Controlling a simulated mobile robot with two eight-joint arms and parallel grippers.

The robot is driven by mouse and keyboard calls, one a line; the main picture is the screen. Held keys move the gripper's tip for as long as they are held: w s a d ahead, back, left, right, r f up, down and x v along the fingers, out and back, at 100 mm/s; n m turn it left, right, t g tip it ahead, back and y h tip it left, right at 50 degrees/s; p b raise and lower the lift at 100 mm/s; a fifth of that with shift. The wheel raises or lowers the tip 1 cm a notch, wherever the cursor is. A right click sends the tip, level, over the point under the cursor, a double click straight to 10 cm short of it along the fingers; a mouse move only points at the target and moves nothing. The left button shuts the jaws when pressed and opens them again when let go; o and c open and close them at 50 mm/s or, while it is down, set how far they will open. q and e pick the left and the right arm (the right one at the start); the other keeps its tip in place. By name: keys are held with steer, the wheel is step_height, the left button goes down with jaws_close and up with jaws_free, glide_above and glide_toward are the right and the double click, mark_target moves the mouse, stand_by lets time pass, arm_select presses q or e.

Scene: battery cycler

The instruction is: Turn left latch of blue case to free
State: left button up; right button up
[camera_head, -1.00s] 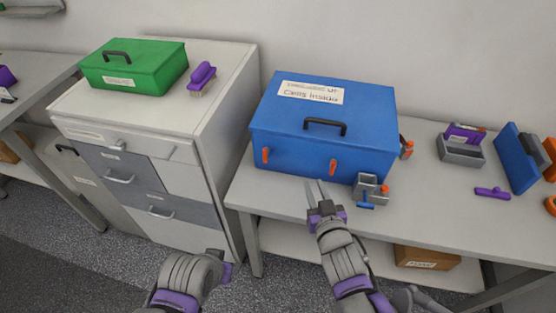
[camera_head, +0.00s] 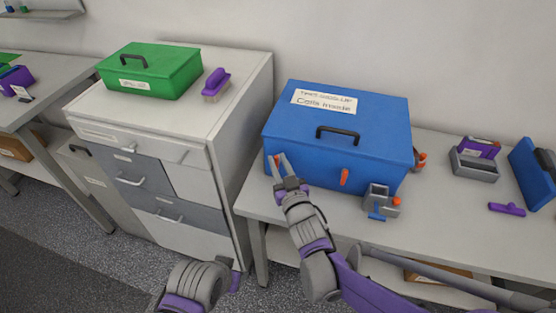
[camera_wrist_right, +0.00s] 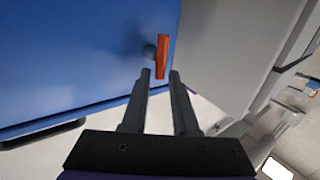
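The blue case (camera_head: 338,135) stands closed on the bench, with a black handle and two orange latches on its front. The left latch (camera_head: 276,161) is by the fingertips of my right gripper (camera_head: 279,167) and partly hidden by them. In the right wrist view the left latch (camera_wrist_right: 163,57) is an orange bar just beyond the open, empty fingers (camera_wrist_right: 160,76), roughly in line with their gap. I see no clear contact. The right latch (camera_head: 344,177) hangs about upright. My left arm shows at the bottom, but its fingers are not visible.
The cabinet (camera_head: 231,128) stands left of the bench, carrying a green case (camera_head: 150,73) and a purple brush (camera_head: 216,85). A small grey holder with blue parts (camera_head: 381,201) stands before the blue case's right end.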

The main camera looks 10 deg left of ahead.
steer(key=shift+w+a, duration=0.2)
steer(key=shift+w, duration=0.1)
jaws_close()
